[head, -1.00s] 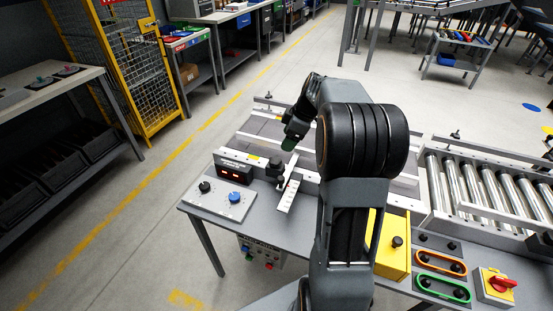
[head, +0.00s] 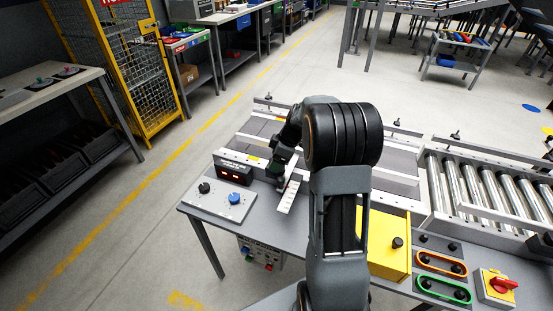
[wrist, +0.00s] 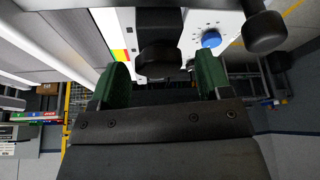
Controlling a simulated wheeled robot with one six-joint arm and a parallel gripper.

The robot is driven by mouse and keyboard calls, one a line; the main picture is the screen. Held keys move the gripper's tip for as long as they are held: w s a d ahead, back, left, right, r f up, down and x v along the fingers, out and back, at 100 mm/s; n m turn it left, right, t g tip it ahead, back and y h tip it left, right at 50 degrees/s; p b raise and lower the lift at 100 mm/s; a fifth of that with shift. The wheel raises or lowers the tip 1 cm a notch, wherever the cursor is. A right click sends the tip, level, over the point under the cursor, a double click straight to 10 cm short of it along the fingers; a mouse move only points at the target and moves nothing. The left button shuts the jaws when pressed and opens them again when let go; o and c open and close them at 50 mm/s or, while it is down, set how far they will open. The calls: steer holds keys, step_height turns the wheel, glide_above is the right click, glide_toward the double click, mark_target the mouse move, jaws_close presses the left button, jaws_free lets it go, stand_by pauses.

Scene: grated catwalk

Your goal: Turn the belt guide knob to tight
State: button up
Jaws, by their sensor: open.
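A black knob (wrist: 158,58) shows in the wrist view beside a red, yellow and green strip (wrist: 121,42); I take it as the belt guide knob. My gripper (wrist: 162,78) is open, its two green fingers on either side of the knob, with gaps showing. I cannot tell how deep the knob sits between them. In the head view my gripper (head: 277,168) is down at the belt's near rail and hides the knob. A white scale plate (head: 289,197) lies just in front of it. The knob's setting is not readable.
A panel (head: 218,203) with a black knob (head: 204,188) and a blue knob (head: 234,199) is left of my gripper, by a red-lit display (head: 233,173). Another black knob (wrist: 264,33) is close in the wrist view. A yellow box (head: 388,248) stands right of my arm.

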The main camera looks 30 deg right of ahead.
steer(key=shift+c, duration=0.4)
steer(key=c, duration=0.8)
steer(key=shift+c, duration=0.2)
